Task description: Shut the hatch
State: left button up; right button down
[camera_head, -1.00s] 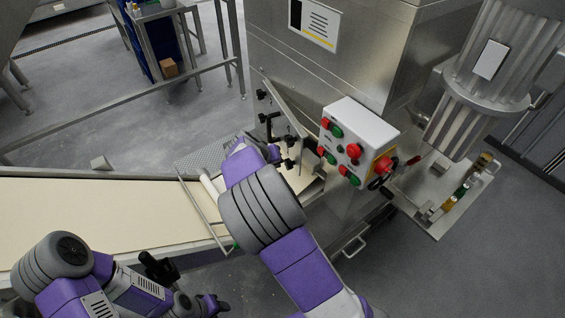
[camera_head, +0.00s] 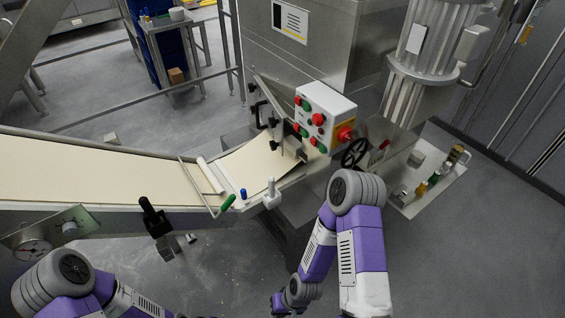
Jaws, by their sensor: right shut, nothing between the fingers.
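The hatch (camera_head: 271,100) looks like a narrow metal panel with black fittings on the machine's front, left of the control box. It stands at an angle to the machine body, so it looks ajar; how far is hard to tell. My right arm is bent, its elbow right of the conveyor end. My right gripper (camera_head: 281,304) is low at the bottom edge, shut and empty, well apart from the hatch. My left arm shows at the bottom left; its gripper is outside the picture.
A control box (camera_head: 326,113) with red and green buttons sits right of the hatch. A black handwheel (camera_head: 354,153) is below it. The conveyor (camera_head: 90,180) runs in from the left. A motor (camera_head: 436,55) stands at the right. Floor between my arms is clear.

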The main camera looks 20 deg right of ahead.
aim_at(266, 105)
jog(key=k, duration=0.7)
jog(key=z, duration=1.35)
jog(key=i, duration=1.45)
jog(key=u, duration=0.35)
